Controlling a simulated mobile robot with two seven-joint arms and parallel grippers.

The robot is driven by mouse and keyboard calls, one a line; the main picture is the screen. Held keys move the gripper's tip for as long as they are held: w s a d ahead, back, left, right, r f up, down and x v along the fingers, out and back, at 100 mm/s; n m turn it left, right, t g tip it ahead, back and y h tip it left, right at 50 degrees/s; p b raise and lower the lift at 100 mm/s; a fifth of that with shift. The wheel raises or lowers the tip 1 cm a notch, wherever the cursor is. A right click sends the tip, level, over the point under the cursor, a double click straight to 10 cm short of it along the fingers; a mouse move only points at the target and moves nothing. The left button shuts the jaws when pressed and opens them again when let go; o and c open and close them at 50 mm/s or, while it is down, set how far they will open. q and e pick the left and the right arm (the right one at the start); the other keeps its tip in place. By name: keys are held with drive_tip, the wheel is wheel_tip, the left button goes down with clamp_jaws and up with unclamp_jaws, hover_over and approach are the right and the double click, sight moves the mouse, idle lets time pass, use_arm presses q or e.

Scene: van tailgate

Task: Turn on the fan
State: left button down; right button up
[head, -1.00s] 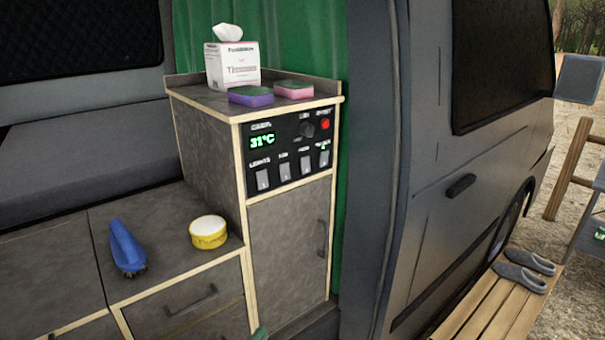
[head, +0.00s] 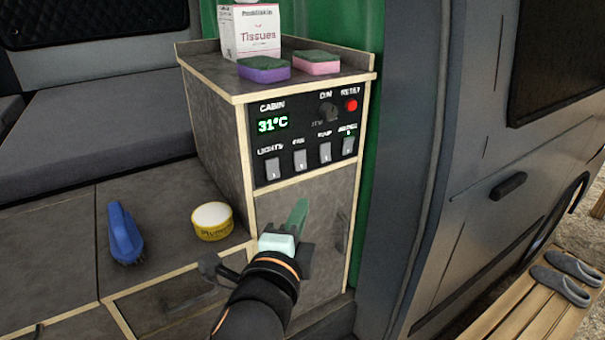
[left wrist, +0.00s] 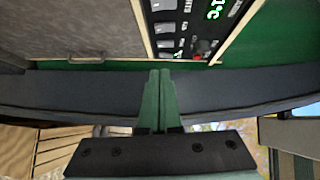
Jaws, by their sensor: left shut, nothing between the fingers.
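The black control panel (head: 297,113) is on the upper front of the grey cabinet, with a green 31°C display. Its row of rocker switches includes the second from the left, the fan switch (head: 300,160), whose small label is blurred. The wrist view shows part of the panel (left wrist: 188,18) at the top. My left gripper (head: 301,206) is shut and empty, its green fingers pointing up in front of the cabinet door, below the switches and apart from them. Its closed fingers show in the left wrist view (left wrist: 159,76). My right gripper is not in view.
A knob (head: 328,112) and red button (head: 351,105) are above the switches. A blue brush (head: 124,234) and yellow tin (head: 212,221) are on the lower counter. The van door (head: 470,200) is right.

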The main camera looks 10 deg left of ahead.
use_arm(q)
drive_tip(key=p, duration=0.1)
approach(306, 166)
drive_tip(key=w+d, duration=0.3)
drive_tip(key=w+a, duration=0.2)
drive_tip(key=a, duration=0.1)
drive_tip(key=shift+w+f+p, duration=0.3)
drive_tip(key=shift+w+p, duration=0.1)
